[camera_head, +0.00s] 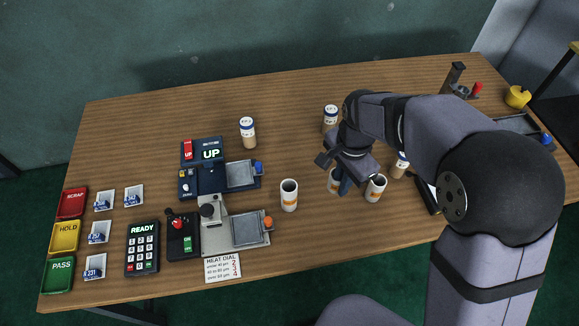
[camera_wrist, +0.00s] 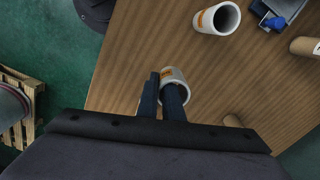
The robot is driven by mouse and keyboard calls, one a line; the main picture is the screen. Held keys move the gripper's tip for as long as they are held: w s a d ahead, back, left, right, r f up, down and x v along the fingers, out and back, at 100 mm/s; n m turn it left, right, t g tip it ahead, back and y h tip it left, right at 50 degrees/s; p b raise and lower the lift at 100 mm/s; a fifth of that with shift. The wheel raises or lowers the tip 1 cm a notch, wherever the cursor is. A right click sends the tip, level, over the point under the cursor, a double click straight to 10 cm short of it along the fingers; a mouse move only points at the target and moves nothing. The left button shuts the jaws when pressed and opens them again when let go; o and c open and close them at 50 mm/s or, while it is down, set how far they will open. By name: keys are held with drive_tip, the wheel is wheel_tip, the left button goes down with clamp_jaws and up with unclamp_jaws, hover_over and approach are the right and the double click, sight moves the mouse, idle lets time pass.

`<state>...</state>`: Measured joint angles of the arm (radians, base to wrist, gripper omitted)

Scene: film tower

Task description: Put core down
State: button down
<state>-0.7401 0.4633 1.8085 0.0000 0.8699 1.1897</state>
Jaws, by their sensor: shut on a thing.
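The core (camera_head: 333,181) is a white tube with an orange label. My gripper (camera_head: 344,186) is shut on its wall. In the wrist view my fingertips (camera_wrist: 163,88) are at the rim of the core (camera_wrist: 174,73), which opens towards the camera. The fingers hide part of it. It is at or just above the table; I cannot tell whether it touches. A similar white core (camera_head: 289,195) stands upright to its left and another (camera_head: 376,188) stands close on its right.
Brown rolls with white tops stand at the back, one left (camera_head: 248,133) and one near my arm (camera_head: 330,118). A blue device (camera_head: 205,180), a grey device (camera_head: 216,239) and a keypad (camera_head: 142,247) are at left. The wooden table (camera_head: 290,150) is bare between the rolls.

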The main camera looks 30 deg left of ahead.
drive_tip(key=w+a, duration=0.4)
drive_tip(key=a, duration=0.7)
drive_tip(key=b, duration=0.1)
hover_over(283, 169)
drive_tip(key=shift+n, duration=0.4)
drive_tip(key=shift+f+p, duration=0.75)
drive_tip(key=shift+f, duration=4.2)
drive_tip(key=shift+f, duration=0.1)
drive_tip(key=shift+f, duration=0.15)
drive_tip(key=c, duration=1.9)
unclamp_jaws()
